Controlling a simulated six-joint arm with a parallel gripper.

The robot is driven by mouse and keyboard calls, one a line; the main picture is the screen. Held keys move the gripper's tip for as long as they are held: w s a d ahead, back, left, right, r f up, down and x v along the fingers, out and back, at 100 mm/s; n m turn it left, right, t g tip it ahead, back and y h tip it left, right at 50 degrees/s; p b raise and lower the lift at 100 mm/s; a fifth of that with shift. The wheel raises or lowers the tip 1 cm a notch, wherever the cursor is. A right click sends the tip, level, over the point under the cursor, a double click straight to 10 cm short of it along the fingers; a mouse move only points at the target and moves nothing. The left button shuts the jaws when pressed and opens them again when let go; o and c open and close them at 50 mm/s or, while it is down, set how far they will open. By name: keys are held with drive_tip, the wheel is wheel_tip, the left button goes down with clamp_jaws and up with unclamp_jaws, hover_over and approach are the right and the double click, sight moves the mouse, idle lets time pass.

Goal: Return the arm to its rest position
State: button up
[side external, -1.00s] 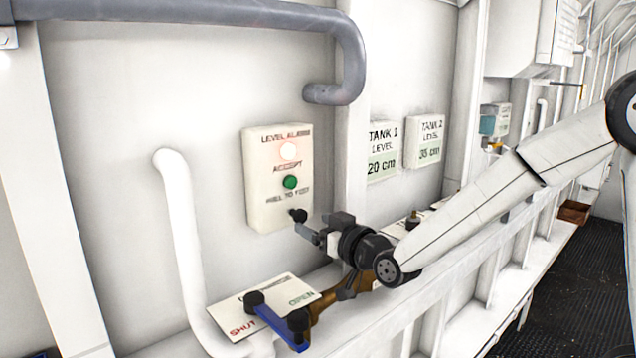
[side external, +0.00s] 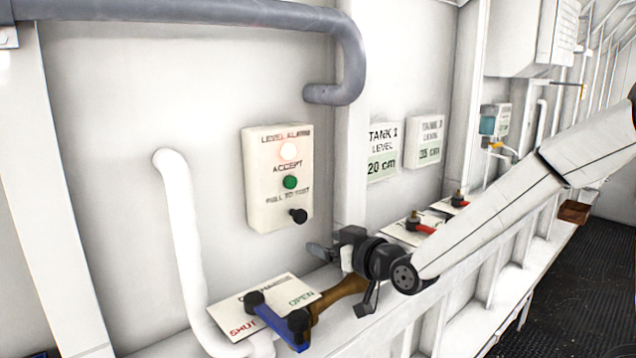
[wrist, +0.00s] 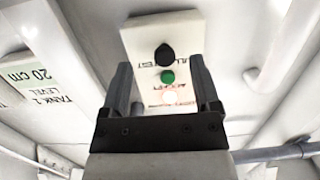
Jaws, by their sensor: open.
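My gripper (side external: 322,251) is in front of the wall, below and to the right of the level alarm box (side external: 279,180). In the wrist view my gripper (wrist: 165,85) has its two fingers apart with nothing held between them. The alarm box (wrist: 168,62) shows upside down beyond the fingers, with its black knob, green button and lit lamp. In the side view the black pull-to-test knob (side external: 298,216) stands clear of my gripper. The fingertips are small in the side view.
A blue-handled valve lever (side external: 276,326) sits over a SHUT/OPEN plate (side external: 240,310) just below my gripper. Red-handled valves (side external: 418,226) lie behind my wrist. A white pipe (side external: 180,235) stands at left, and a grey pipe (side external: 346,60) runs above. Tank level signs (side external: 383,152) hang on the wall.

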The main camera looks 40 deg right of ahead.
drive_tip(key=s+d+f+g, duration=0.2)
drive_tip(key=s+f+g, duration=0.5)
drive_tip(key=s+f, duration=0.1)
drive_tip(key=s+d+f+g, duration=0.3)
drive_tip(key=s+f+g, duration=0.3)
drive_tip(key=s+f, duration=0.2)
drive_tip(key=shift+s+g, duration=0.4)
drive_tip(key=shift+s, duration=0.7)
drive_tip(key=shift+d, duration=0.1)
idle(0.4)
